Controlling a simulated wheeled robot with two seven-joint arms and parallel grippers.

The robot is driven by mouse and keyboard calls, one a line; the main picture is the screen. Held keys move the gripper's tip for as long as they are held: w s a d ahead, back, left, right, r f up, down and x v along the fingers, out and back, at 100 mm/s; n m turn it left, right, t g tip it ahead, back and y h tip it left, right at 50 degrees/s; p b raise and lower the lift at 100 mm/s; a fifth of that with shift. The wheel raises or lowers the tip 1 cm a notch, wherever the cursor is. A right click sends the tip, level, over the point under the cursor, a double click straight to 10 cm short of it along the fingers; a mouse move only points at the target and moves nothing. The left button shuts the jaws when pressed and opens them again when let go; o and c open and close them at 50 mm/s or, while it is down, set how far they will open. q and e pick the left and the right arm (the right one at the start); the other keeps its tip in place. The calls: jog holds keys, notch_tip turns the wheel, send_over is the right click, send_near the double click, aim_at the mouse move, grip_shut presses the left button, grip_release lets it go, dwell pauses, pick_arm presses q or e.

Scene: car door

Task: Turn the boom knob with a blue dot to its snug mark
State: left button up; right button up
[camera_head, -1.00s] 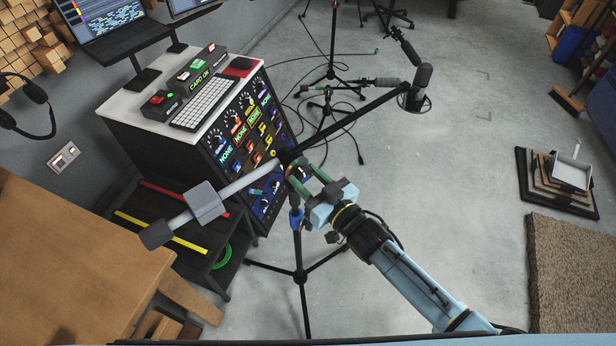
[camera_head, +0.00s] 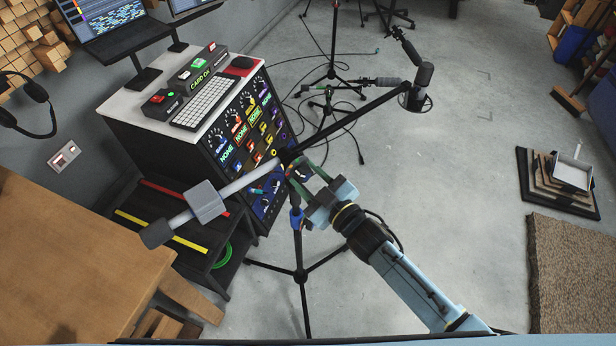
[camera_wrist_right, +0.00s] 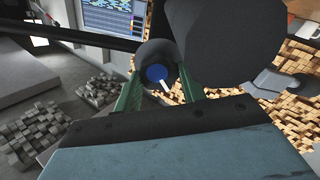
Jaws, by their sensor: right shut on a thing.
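In the right wrist view the boom knob (camera_wrist_right: 151,54) is a dark round knob with a blue dot (camera_wrist_right: 155,73) on its end face. A short white line runs from the dot toward the lower right. My right gripper (camera_wrist_right: 158,84) is shut on this knob, with a green finger on each side. In the head view my right gripper (camera_head: 305,176) is at the clutch where the boom (camera_head: 350,118) crosses the stand (camera_head: 298,250). The knob is mostly hidden there by the gripper. I cannot make out a snug mark. My left gripper is not in view.
The boom carries a microphone (camera_head: 419,88) at its upper right end and a grey counterweight (camera_head: 205,201) at its lower left. A rack cabinet (camera_head: 150,150) stands close behind. A wooden table (camera_head: 70,265) is at the lower left.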

jog(key=o, duration=1)
jog(key=shift+c, duration=0.2)
jog(key=v, duration=1.3)
jog(key=shift+s, duration=0.15)
jog(key=shift+d, duration=0.1)
